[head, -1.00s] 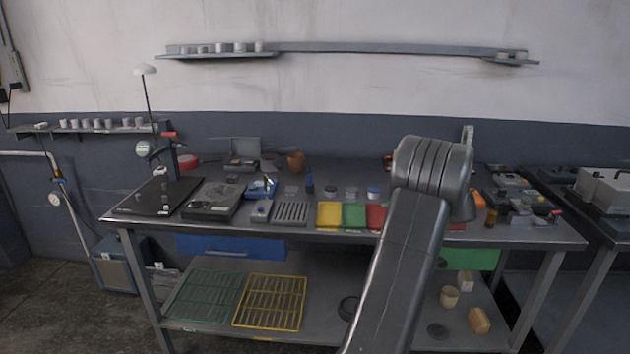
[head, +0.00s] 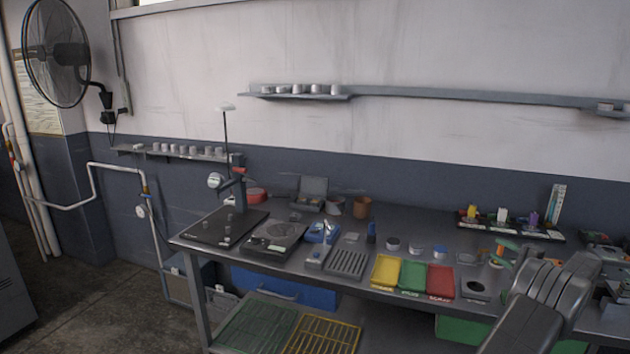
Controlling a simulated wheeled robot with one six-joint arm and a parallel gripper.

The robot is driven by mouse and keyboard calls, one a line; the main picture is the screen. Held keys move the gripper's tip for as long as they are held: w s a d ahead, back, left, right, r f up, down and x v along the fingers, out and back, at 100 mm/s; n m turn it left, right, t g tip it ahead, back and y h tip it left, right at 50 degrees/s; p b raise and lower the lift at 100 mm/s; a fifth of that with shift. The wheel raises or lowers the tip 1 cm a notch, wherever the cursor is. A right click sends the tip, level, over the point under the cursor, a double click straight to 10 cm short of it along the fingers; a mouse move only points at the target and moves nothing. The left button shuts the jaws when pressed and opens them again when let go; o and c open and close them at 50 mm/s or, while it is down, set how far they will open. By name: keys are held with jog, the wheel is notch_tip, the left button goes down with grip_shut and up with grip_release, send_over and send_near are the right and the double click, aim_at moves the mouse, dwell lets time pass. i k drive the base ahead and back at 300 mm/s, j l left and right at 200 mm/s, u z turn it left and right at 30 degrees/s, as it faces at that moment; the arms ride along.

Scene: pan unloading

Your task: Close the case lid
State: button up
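A small grey case (head: 305,204) stands at the back of the workbench, left of the middle. Its lid (head: 314,186) is raised and leans back toward the wall. The inside of the case is too small to make out. My arm shows at the bottom right, well to the right of the case. My gripper is not seen; only arm links show.
A brown pot (head: 362,207) and a grey cup (head: 334,205) stand just right of the case. A red round dish (head: 256,195) and a lamp stand (head: 238,190) are to its left. A scale (head: 274,238), blue tray (head: 322,232) and slotted rack (head: 346,264) lie in front.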

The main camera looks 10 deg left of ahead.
aim_at(311, 186)
jog(key=i+l+u, duration=0.3)
jog(key=i+u, duration=0.2)
jog(key=i+l+u, duration=0.95)
jog(key=l, duration=0.3)
